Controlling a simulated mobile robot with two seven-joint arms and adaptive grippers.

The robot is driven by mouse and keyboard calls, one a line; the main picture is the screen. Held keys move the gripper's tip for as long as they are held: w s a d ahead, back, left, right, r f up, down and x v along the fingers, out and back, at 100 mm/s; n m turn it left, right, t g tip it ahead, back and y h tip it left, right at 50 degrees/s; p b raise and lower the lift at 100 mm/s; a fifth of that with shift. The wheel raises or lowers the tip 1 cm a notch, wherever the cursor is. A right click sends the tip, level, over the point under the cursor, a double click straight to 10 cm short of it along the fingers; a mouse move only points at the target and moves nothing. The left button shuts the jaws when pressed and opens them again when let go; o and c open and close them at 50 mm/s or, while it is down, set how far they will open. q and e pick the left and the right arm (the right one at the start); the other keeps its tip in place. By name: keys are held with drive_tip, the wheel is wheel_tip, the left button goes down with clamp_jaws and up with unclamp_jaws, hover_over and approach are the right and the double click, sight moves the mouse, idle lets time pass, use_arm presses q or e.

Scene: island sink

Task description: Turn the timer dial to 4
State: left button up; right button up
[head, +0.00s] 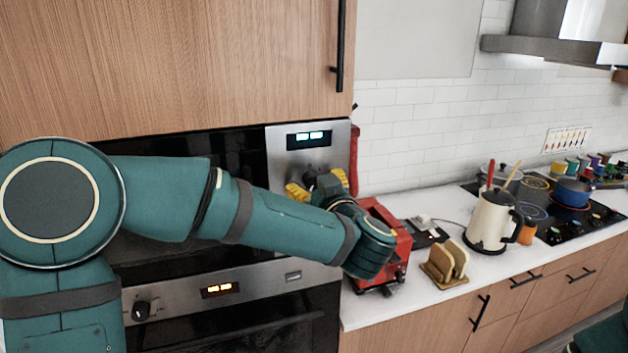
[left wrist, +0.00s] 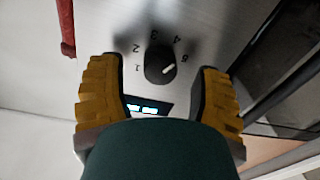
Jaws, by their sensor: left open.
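The timer dial (left wrist: 160,65) is a dark round knob on a steel panel. It shows in the left wrist view with the numbers 1 to 5 around it. Its white mark lies on the right side of the knob, pointing towards the area by the 5. My left gripper (head: 318,186) is open, its yellow fingers on either side of the dial with gaps between them and the knob. In the head view the gripper is in front of the panel (head: 284,160), below its lit display (head: 309,136), and largely hides the dial.
A red toaster (head: 385,235) stands on the counter just right of my left forearm. A toast rack (head: 446,264) and cream kettle (head: 491,220) stand further right. A lower oven panel has another knob (head: 141,310). A red object (head: 354,155) hangs beside the steel panel.

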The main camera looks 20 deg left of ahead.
use_arm(q)
drive_tip(key=shift+w+a, duration=0.25)
drive_tip(key=shift+w, duration=0.15)
clamp_jaws()
drive_tip(key=shift+n+b, duration=0.4)
drive_tip(key=shift+b, duration=0.2)
drive_tip(key=shift+n+b, duration=0.45)
drive_tip(key=shift+n, duration=0.05)
unclamp_jaws()
